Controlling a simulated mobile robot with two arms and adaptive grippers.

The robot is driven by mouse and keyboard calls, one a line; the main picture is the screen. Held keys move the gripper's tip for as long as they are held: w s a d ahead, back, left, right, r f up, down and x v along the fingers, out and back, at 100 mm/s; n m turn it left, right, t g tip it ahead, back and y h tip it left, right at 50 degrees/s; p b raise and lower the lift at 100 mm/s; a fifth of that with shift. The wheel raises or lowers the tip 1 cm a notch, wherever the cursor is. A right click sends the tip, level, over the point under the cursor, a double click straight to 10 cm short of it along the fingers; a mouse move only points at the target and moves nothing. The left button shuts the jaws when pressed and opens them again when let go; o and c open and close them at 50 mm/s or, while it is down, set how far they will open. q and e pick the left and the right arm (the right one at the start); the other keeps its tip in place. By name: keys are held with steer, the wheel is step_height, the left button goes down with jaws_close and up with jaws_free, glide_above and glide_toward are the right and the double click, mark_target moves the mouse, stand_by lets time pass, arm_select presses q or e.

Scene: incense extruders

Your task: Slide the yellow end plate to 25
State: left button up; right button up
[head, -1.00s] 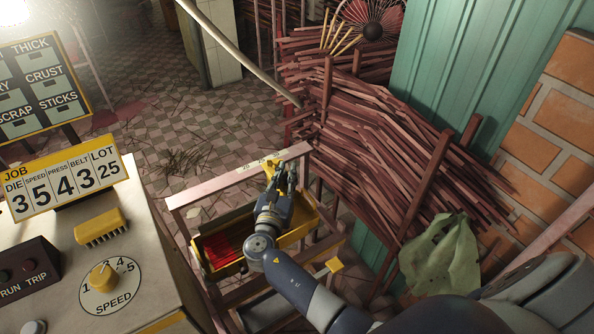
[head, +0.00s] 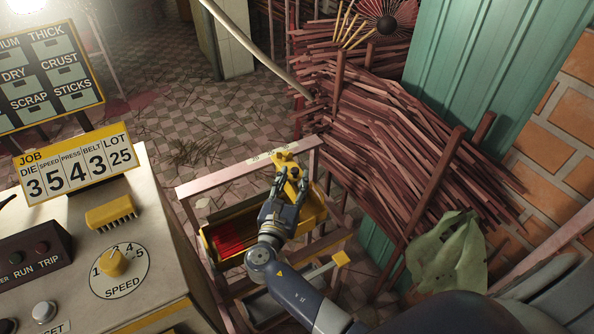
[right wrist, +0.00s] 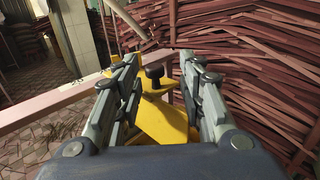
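The yellow end plate (head: 287,161) sits at the far rail of a wooden frame, just right of the pale number scale (head: 268,156). In the right wrist view the yellow plate (right wrist: 165,123) shows with a black knob (right wrist: 154,73) on top. My right gripper (head: 290,180) is open, on the near side of the plate. In the wrist view its two fingers (right wrist: 158,75) stand apart on either side of the knob, with no clear contact. My left gripper is out of view.
A yellow tray (head: 205,240) holding red sticks (head: 230,240) sits in the frame below the rail (head: 220,178). A machine panel with a speed dial (head: 118,270) stands at left. The job sign (head: 75,172) reads LOT 25. Stacked sticks (head: 400,140) fill the area beyond.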

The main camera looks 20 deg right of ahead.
steer(key=v, duration=0.7)
steer(key=shift+s, duration=0.2)
